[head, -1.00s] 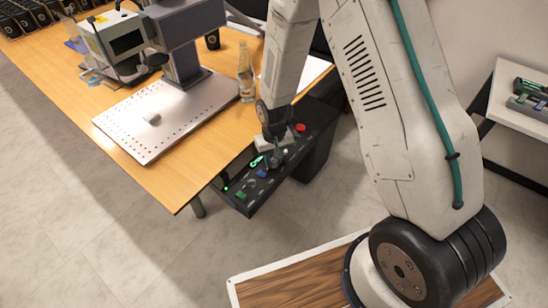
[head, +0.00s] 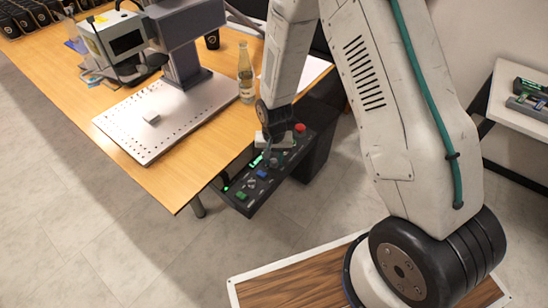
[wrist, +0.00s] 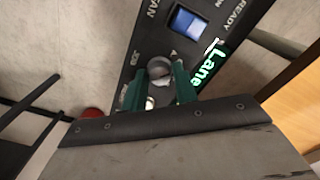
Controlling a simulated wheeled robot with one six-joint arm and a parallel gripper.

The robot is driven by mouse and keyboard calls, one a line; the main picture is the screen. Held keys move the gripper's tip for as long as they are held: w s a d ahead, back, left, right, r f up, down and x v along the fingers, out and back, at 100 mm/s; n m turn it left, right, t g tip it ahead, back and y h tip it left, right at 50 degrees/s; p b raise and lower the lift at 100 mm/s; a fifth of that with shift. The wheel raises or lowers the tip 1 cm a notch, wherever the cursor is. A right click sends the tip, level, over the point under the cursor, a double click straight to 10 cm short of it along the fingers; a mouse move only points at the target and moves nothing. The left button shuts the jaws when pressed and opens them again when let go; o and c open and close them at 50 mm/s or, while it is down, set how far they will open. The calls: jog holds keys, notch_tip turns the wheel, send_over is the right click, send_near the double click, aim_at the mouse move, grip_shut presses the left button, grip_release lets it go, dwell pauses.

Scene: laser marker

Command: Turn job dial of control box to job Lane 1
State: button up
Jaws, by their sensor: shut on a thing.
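The control box (head: 246,198) is a dark sloped panel at the near end of the desk, with coloured buttons and a glowing green display. My gripper (head: 272,158) is over its upper part. In the wrist view, the two green fingers of my gripper (wrist: 158,84) are on either side of the round grey job dial (wrist: 160,68), closed on it. The display (wrist: 207,69) beside it glows green and reads "Lane"; the rest of its text is cut off or hidden. The label "JOB" shows left of the dial. The dial's pointer direction is unclear.
A blue button (wrist: 187,21) lies above the dial, near the label "READY". A red button (head: 300,128) is at the panel's far end. A glass bottle (head: 246,75) and a perforated metal plate (head: 125,135) with a small pale block (head: 152,118) are on the desk.

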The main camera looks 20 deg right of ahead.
aim_at(274, 161)
jog(key=o, duration=1)
jog(key=shift+c, duration=0.2)
notch_tip(274, 161, up, 8)
jog(key=shift+f, duration=0.1)
jog(key=s+d+r+n, duration=0.2)
jog(key=s+d+r, duration=0.1)
jog(key=s+r, duration=1)
jog(key=s+d+r+n+t, duration=0.1)
jog(key=s+d+r, duration=0.3)
jog(key=s+r, duration=1)
notch_tip(274, 161, up, 4)
jog(key=shift+s+r+n, duration=0.2)
jog(key=shift+n, duration=0.2)
